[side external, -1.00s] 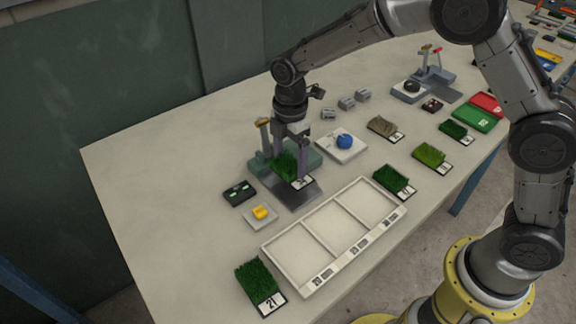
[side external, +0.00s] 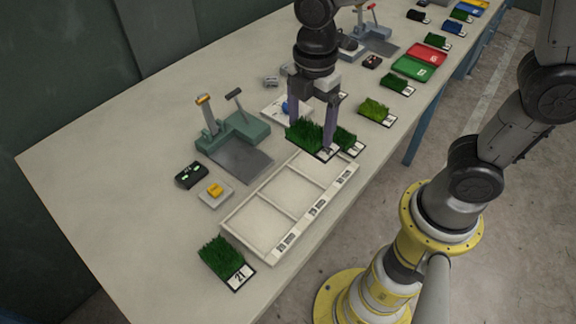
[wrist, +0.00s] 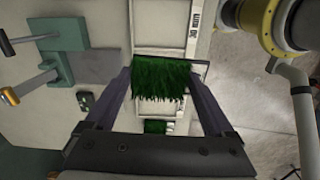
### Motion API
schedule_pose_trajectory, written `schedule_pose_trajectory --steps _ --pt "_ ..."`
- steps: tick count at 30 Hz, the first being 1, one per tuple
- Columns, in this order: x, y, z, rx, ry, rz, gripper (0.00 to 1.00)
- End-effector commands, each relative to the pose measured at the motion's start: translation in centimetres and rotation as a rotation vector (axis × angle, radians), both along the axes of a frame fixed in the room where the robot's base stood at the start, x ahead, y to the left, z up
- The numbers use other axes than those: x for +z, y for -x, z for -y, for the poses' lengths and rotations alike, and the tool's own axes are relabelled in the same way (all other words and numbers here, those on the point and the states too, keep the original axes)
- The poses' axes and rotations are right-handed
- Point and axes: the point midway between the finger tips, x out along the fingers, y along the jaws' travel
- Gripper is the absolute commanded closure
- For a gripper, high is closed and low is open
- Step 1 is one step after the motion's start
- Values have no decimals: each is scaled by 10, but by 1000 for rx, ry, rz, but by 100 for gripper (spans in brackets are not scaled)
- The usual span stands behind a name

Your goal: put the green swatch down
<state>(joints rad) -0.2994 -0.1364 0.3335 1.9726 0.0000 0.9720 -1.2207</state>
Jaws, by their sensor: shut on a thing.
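My gripper (side external: 311,132) is shut on a green swatch (side external: 303,131), a dark grass tuft on a white-labelled base. It is held above the far-right end of the white three-compartment tray (side external: 300,222). In the wrist view the held swatch (wrist: 160,80) sits between both fingers and covers part of the tray. The gap below it is hard to judge. The tray's near and middle compartments look empty; the far one is partly hidden. Another green swatch (side external: 346,137) lies just beyond, partly hidden by my finger.
A green fixture (side external: 245,130) with upright levers and a bare grey plate stands left of the tray. A yellow block (side external: 215,189) and a black device (side external: 191,174) sit nearby. Swatch 21 (side external: 221,258) lies at the tray's near end. More swatches (side external: 376,110) line the right edge.

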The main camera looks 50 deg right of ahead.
Motion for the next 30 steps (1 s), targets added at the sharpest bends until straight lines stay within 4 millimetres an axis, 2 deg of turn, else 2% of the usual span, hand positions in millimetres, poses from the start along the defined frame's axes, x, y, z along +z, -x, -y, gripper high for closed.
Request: schedule_pose_trajectory --steps 3,9,12,16,19,22,30 --pt "1 35 4 -6 -2 4 71" --pt "2 84 10 4 -2 4 71" --pt "2 100 12 18 -2 4 71" --pt "4 111 12 37 -1 1 71" --pt "5 109 9 49 0 0 71" --pt "-2 95 2 52 3 -6 71" --pt "-29 39 -23 51 2 -4 71"
